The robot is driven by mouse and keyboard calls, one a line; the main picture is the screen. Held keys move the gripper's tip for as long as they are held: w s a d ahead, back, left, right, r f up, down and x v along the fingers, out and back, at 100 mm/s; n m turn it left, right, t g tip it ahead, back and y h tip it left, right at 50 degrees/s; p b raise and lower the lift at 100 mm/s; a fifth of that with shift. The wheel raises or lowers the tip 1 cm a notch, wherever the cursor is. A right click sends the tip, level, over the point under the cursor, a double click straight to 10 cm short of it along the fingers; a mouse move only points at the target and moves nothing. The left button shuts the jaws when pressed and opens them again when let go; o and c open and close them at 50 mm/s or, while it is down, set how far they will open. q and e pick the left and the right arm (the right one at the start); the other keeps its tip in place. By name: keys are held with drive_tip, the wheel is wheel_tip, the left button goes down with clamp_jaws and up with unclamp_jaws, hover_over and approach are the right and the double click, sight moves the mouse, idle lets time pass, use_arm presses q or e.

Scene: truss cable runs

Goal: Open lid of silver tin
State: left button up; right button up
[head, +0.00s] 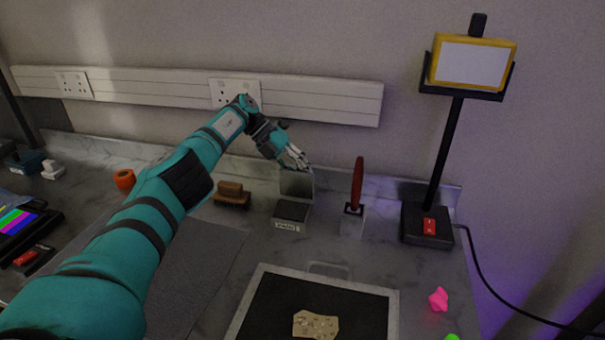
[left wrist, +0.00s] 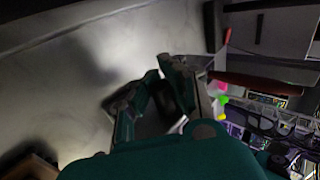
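The silver tin (head: 289,227) is a small box with a dark inside and a label on its front, on the worktop in the head view. Its lid (head: 297,183) stands up, about upright, at the tin's back edge, so the tin is open. My left gripper (head: 300,161) is at the top edge of the lid; I cannot tell whether it touches. In the left wrist view the two fingertips of this gripper (left wrist: 160,69) come close together with no object seen between them. The tin is not clear in that view. My right gripper is not in view.
A red-handled tool (head: 357,185) stands upright in a holder right of the tin. A brown wooden brush (head: 231,194) is on the left. A lamp post (head: 447,150) with a red-switched base stands farther right. A dark tray (head: 268,309) lies in front.

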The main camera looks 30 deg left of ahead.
use_arm(q)
drive_tip(key=o, duration=0.4)
drive_tip(key=shift+a+r, duration=0.3)
drive_tip(key=shift+a, duration=0.25)
drive_tip(key=o, duration=0.4)
drive_tip(key=shift+f, duration=0.1)
drive_tip(key=shift+c, duration=0.2)
drive_tip(key=shift+d, duration=0.25)
wheel_tip(320, 180, up, 10)
